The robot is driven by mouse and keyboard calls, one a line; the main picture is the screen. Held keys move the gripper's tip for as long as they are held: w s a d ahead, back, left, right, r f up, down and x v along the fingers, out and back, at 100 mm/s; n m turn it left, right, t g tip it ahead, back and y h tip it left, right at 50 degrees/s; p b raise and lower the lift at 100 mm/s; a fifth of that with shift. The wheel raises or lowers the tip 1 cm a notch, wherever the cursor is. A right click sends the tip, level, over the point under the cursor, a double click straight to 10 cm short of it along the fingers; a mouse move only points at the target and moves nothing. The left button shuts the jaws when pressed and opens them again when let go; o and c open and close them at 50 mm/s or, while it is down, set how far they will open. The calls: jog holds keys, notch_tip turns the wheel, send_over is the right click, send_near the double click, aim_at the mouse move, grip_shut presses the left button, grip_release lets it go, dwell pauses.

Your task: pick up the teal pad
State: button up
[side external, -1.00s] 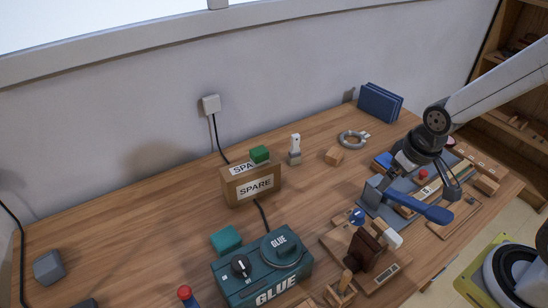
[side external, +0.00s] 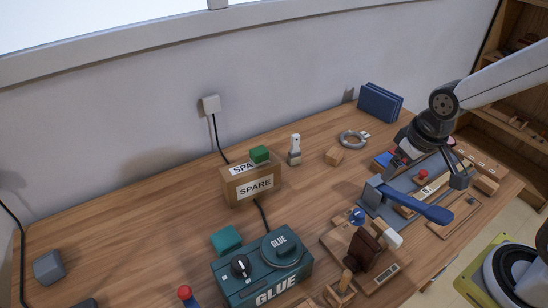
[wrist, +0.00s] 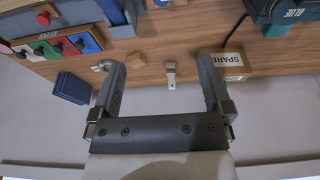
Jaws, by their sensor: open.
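A teal block (side external: 226,240), which looks like the teal pad, lies on the wooden table just behind the teal glue machine (side external: 262,268) in the side view. My gripper (side external: 424,176) is far to its right, over the grey tool and tray area. In the wrist view my gripper (wrist: 160,68) is open, with nothing between its fingers.
The table's left part is mostly clear.

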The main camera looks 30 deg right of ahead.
jog(key=v, duration=0.2)
jog(key=m+g+y, duration=0.3)
jog(key=m+y, duration=1)
jog(key=m, duration=0.4)
send_over(232, 234)
jog(key=d, duration=0.6)
jog(key=shift+m, duration=0.3)
jog(key=f, duration=2.2)
jog(key=shift+a+f, duration=0.35)
jog(key=shift+f, duration=0.05)
jog(key=shift+a, duration=0.1)
jog(key=shift+x, duration=1.25)
jog(key=shift+a, duration=0.1)
